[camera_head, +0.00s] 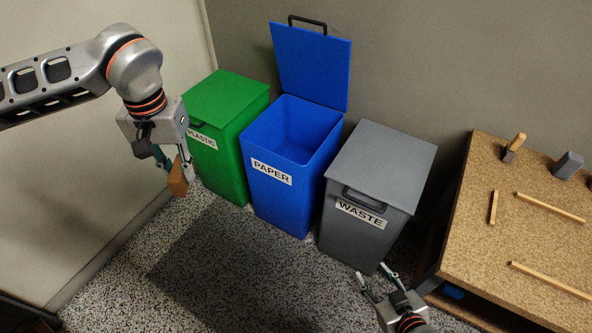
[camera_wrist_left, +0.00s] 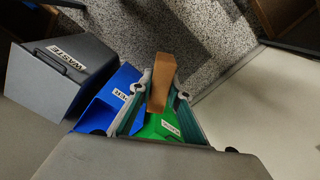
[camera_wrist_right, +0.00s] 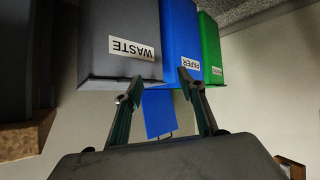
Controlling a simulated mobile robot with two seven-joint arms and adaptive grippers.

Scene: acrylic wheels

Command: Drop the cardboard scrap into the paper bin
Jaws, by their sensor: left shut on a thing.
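The cardboard scrap (camera_head: 178,180) is a brown flat piece held in my left gripper (camera_head: 174,160), in front of the green plastic bin in the head view. In the left wrist view the scrap (camera_wrist_left: 162,82) stands between the fingers of my left gripper (camera_wrist_left: 158,95), which is shut on it. The blue paper bin (camera_head: 262,203) stands in the middle with its lid (camera_head: 312,65) raised and its inside looking empty. My right gripper (camera_head: 374,282) is open and empty, low in front of the grey bin; it also shows in the right wrist view (camera_wrist_right: 160,90).
The green plastic bin (camera_head: 225,158) stands left of the paper bin with its lid shut. The grey waste bin (camera_head: 375,185) stands right, also shut. A workbench (camera_head: 510,220) with wooden strips is at the right. The speckled floor (camera_head: 215,265) in front is clear.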

